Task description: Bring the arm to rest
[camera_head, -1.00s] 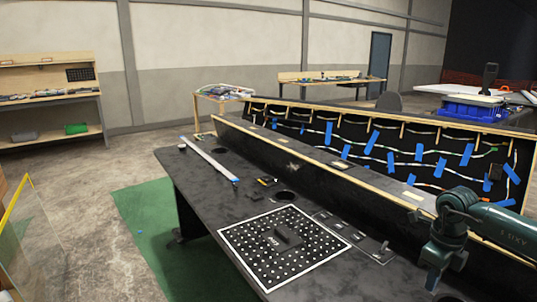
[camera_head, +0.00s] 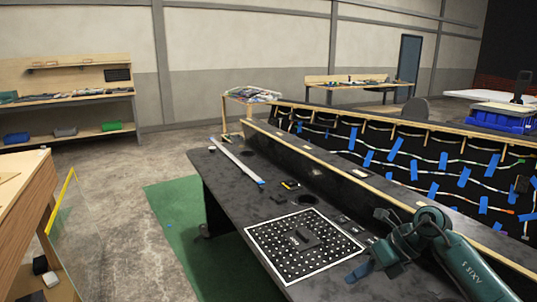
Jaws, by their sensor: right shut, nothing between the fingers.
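My right arm (camera_head: 470,265), dark green, comes in from the lower right. It bends over the dark console table (camera_head: 222,186). My right gripper (camera_head: 354,274) is shut and empty. The arm hides part of the small dark panels beside the plate. My left gripper is not in view.
A raised, wood-edged console back (camera_head: 330,164) runs along the table's far side. Behind it a black panel (camera_head: 333,135) carries wiring and blue tape. A thin white strip (camera_head: 238,160) lies at the table's far end. Open floor (camera_head: 165,152) lies to the left.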

